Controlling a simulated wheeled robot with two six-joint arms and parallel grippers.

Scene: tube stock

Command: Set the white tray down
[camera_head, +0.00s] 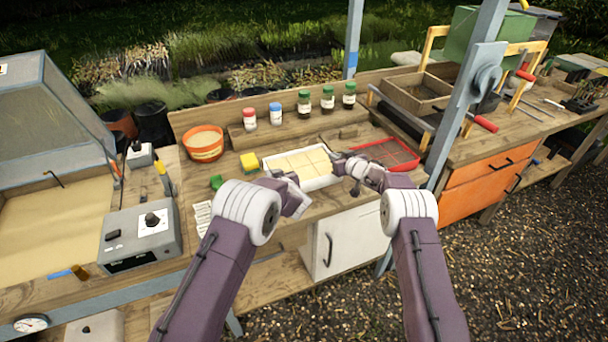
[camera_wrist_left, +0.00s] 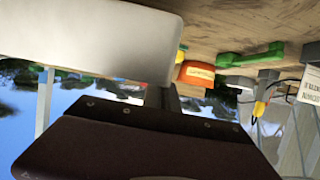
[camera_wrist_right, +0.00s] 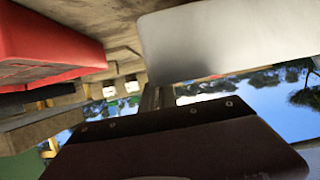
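The white tray (camera_head: 318,184) is on or just above the wooden bench, with pale cream blocks inside; I cannot tell whether its base touches. My left gripper (camera_head: 281,177) is at its left end, and my right gripper (camera_head: 337,159) is at its right end. Both appear shut on the tray's ends, though the fingertips are partly hidden. The tray's white wall fills much of the left wrist view (camera_wrist_left: 90,35) and of the right wrist view (camera_wrist_right: 230,40), close beside the fingers.
A red tray (camera_head: 390,153) lies close to the right. A yellow sponge (camera_head: 250,162), green object (camera_head: 217,182) and orange pot (camera_head: 204,144) are to the left. Several capped bottles (camera_head: 304,104) stand behind. A grey control box (camera_head: 140,237) stands further left.

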